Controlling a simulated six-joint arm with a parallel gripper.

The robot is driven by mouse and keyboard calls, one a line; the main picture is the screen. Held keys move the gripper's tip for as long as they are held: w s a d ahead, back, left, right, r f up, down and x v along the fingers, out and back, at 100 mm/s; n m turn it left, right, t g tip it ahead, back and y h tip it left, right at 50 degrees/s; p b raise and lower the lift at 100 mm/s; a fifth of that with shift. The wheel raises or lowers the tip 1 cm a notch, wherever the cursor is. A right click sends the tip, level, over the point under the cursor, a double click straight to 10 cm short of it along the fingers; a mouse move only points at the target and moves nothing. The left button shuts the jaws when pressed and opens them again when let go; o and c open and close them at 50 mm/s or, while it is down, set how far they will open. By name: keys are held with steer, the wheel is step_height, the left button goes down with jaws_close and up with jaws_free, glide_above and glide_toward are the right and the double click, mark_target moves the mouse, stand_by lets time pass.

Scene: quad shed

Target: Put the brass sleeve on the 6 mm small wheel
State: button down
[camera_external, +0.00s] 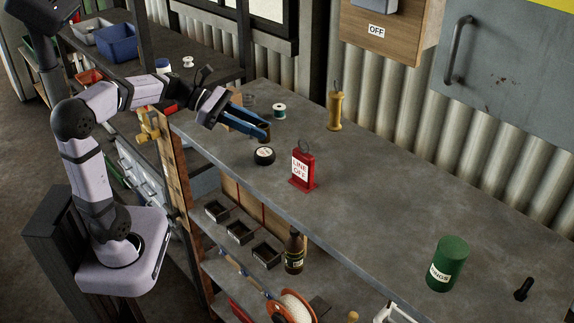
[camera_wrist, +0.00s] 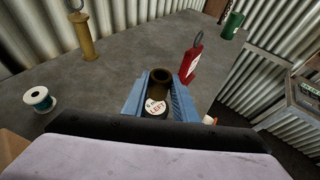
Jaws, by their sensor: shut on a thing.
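My gripper (camera_external: 262,130) has blue fingers and is shut on a brown-gold ring, the brass sleeve (camera_wrist: 161,76). The sleeve is held between the fingertips above the bench, its open end visible in the wrist view. A small black wheel (camera_external: 264,156) with a white labelled top lies on the bench below and just in front of the gripper, apart from the sleeve in the external view. In the wrist view the white label (camera_wrist: 155,106) shows between the fingers with red lettering, partly hidden. I cannot read a 6 mm mark on it.
A red "LINE OFF" block (camera_external: 303,170) stands right of the wheel. A yellow post (camera_external: 335,110) and a green-and-white spool (camera_external: 279,111) stand behind. A green can (camera_external: 448,262) and a small black piece (camera_external: 523,289) are far right. The bench (camera_external: 390,185) is clear between.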

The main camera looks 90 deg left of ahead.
mark_target(258, 150)
steer(key=shift+f, duration=1.7)
steer(key=shift+f, duration=0.1)
steer(key=shift+f, duration=0.1)
steer(key=c, duration=1.4)
jaws_free()
steer(key=shift+c, duration=0.2)
steer(key=shift+r+p, duration=0.3)
steer(key=shift+s+a, duration=0.1)
steer(key=shift+s, duration=0.2)
steer(key=b+v, duration=0.3)
steer(key=v, duration=0.8)
steer(key=shift+s, duration=0.15)
